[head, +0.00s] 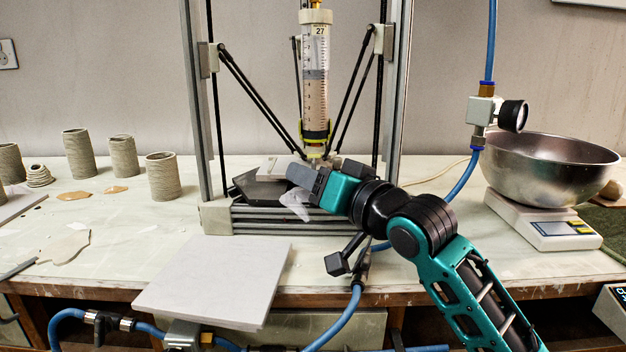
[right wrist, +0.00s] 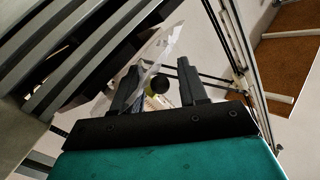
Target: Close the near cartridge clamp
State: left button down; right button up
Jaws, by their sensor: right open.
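A clear clay cartridge (head: 315,75) marked 27 stands upright in the printer frame. A yellow-green and black holder sits around its lower end, with a yellow-green clamp part (head: 302,133) at its side. I cannot tell whether it is open or shut. My right gripper (head: 300,176) is just below the cartridge's lower end, in front of the frame. In the right wrist view my right gripper (right wrist: 160,84) has its fingers apart. A dark round knob (right wrist: 160,83) and something yellow-green (right wrist: 153,102) show beyond the gap, partly hidden. My left gripper is out of view.
Grey printer frame posts (head: 396,100) and slanted black rods flank the cartridge. Clear film (head: 295,204) hangs at the frame base, near my right gripper. A grey slab (head: 213,281) lies in front. A steel bowl (head: 545,175) on a scale stands right; clay cylinders stand left.

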jog(key=shift+c, duration=0.3)
grip_shut()
dwell(0.3)
